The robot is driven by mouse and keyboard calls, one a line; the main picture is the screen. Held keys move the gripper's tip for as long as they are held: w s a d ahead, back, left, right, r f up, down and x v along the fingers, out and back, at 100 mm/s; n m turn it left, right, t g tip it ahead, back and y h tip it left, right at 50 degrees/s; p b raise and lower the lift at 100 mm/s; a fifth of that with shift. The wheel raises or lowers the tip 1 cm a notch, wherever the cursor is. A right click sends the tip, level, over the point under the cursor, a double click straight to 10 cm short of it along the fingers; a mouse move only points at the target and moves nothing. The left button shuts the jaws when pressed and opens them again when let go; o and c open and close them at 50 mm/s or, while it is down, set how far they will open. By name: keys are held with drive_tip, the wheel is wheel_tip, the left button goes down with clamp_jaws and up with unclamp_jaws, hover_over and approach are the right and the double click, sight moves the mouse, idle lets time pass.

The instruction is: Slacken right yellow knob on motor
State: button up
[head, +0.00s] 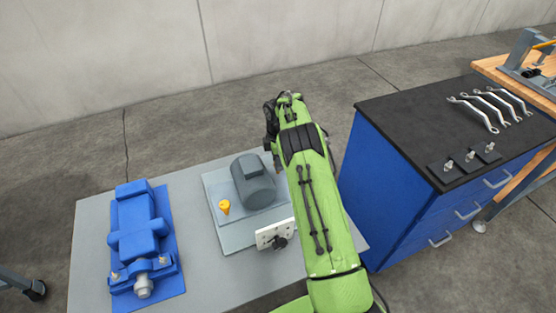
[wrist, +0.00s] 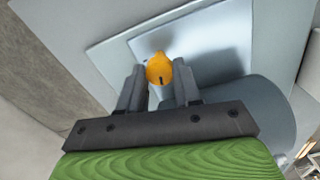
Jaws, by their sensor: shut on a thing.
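The grey motor (head: 253,180) sits on a light plate (head: 240,236) on the grey table. One yellow knob (head: 225,207) stands upright at the motor's left front side. My gripper, mostly hidden behind my green arm in the head view, is on the motor's far right side. In the wrist view my gripper (wrist: 160,74) has its two dark fingers closed on a yellow knob (wrist: 159,66), with the plate beneath it. The motor's curved grey body (wrist: 262,110) is beside the fingers there. This knob is hidden in the head view.
A blue machine unit (head: 138,240) stands on the table's left. A white bracket with a black knob (head: 270,236) is at the plate's front right. A blue cabinet (head: 390,195) stands right of my arm, with several wrenches (head: 485,108) on its dark top.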

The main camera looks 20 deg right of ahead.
drive_tip(key=shift+n, duration=0.7)
drive_tip(key=shift+r, duration=0.1)
drive_tip(key=o, duration=1)
drive_tip(key=shift+o, duration=0.2)
wheel_tip(320, 180, up, 16)
drive_tip(key=p, duration=0.4)
drive_tip(key=shift+f, duration=0.2)
